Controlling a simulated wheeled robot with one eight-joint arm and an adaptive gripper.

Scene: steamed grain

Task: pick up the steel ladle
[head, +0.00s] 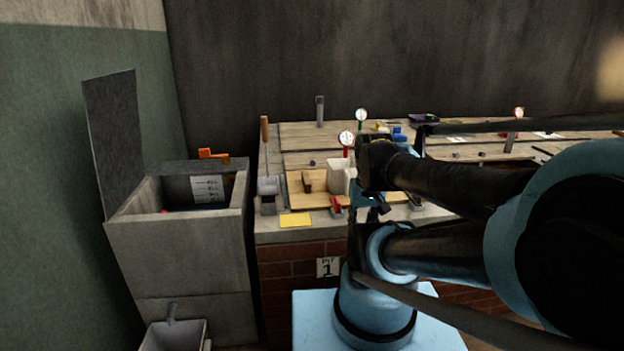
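What looks like the steel ladle (268,186) stands upright at the left end of the brick-fronted counter, in the head view. It has a grey metal cup at the bottom and a thin shaft rising to a brown wooden handle. My gripper (367,206) appears small at the end of my arm, over the counter's front edge, to the right of the ladle and apart from it. Parts of my arm crowd around it, and its fingers are too small and dark to read. I see nothing clearly held in it.
A wooden tray (299,203) with a white block (339,177) lies right of the ladle. A yellow card (295,220) lies in front. A grey concrete bin (176,241) stands left of the counter (300,237). My arm hides much of the right side.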

